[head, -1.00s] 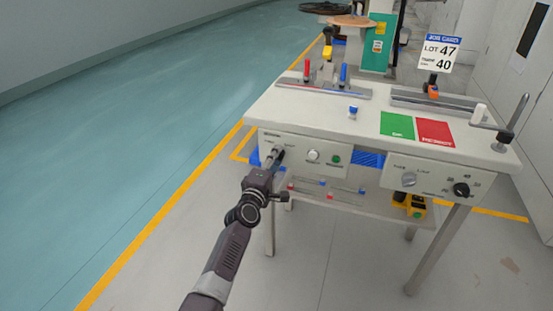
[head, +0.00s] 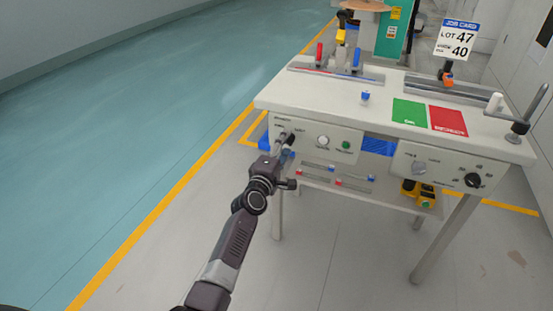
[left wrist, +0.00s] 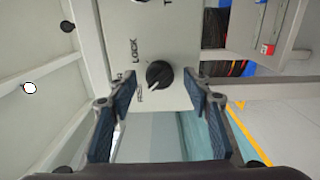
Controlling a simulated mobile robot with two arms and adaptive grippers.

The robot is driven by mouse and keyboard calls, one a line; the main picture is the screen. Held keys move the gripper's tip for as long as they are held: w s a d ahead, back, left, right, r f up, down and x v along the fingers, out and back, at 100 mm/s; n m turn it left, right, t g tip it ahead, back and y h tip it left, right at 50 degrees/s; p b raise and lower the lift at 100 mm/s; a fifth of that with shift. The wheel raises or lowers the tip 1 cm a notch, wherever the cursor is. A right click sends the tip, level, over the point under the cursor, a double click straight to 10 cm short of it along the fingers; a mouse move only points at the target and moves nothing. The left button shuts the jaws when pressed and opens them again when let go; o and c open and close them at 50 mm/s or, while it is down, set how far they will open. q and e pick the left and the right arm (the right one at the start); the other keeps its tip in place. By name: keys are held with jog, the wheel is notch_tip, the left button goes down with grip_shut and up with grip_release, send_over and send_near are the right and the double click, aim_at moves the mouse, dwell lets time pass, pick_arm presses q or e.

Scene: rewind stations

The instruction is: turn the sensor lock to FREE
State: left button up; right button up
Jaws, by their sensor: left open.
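The sensor lock is a black round knob (left wrist: 159,75) on the pale front panel (left wrist: 172,35) of the bench. In the left wrist view its white pointer mark aims to the lower left, toward a small label I cannot fully read; the word LOCK stands above that label. My left gripper (left wrist: 165,98) is open, with one blue-padded finger on each side of the knob. I cannot tell whether the pads touch it. In the head view my left gripper (head: 286,143) is at the left end of the panel and largely hides the knob.
The bench top (head: 315,98) holds a green mat (head: 410,112), a red mat (head: 447,121) and a job card (head: 457,40). A white button (head: 323,141) and a green button (head: 346,145) sit right of the knob. Open floor (head: 130,130) lies left.

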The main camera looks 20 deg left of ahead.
pick_arm(q)
jog(key=s, duration=1)
jog(key=shift+s+a, duration=0.25)
jog(key=shift+s, duration=0.1)
jog(key=shift+f, duration=0.1)
